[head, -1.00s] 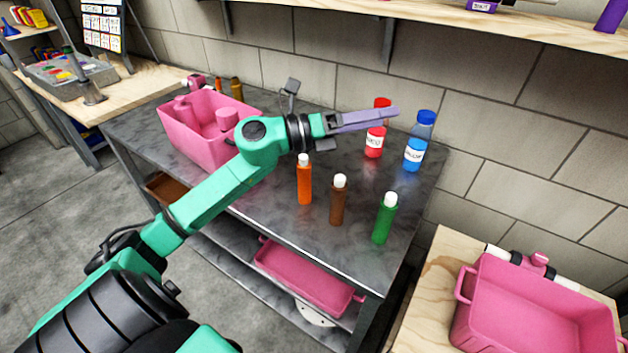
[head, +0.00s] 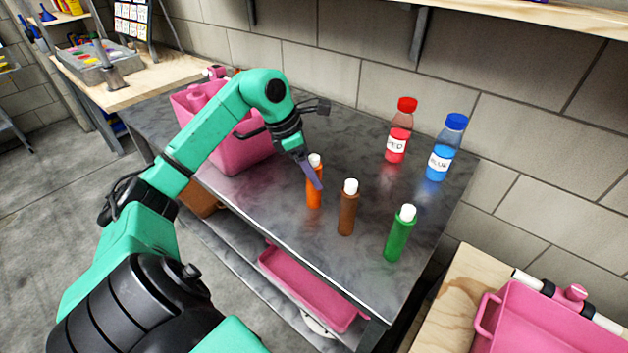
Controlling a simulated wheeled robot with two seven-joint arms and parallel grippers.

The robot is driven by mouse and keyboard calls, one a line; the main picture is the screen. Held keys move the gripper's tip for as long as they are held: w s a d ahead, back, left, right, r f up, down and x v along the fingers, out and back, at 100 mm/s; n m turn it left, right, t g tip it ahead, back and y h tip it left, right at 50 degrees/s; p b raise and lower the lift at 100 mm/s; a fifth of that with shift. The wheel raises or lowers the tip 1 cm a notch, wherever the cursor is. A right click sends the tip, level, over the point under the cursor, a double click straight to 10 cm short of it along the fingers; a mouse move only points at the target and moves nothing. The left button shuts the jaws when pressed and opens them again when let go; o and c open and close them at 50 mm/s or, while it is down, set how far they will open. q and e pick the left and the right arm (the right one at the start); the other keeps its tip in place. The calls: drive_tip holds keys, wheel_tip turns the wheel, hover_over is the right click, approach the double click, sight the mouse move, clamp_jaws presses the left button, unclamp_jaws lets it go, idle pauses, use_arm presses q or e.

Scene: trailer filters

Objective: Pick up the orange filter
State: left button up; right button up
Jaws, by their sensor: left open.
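The orange filter (head: 314,196) is a slim orange cylinder with a white cap, standing upright on the dark metal table (head: 290,245). My left gripper (head: 318,184) points down at it, and its purple finger overlaps the filter's upper right side in the head view. The gripper is open. I cannot tell whether the finger touches the filter, and the other finger is hard to make out. My right gripper is not in view.
A brown filter (head: 347,214) and a green filter (head: 400,238) stand to the right. A red bottle (head: 397,140) and a blue bottle (head: 441,160) stand behind. A pink bin (head: 235,152) is behind my left arm. Another pink bin (head: 545,320) is at lower right.

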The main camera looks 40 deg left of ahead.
use_arm(q)
drive_tip(key=x, duration=0.3)
drive_tip(key=shift+s+d, duration=0.1)
drive_tip(key=shift+d, duration=0.2)
drive_tip(key=shift+f, duration=0.35)
clamp_jaws()
drive_tip(key=shift+r, duration=0.15)
wheel_tip(320, 180, up, 20)
drive_tip(key=p, duration=0.4)
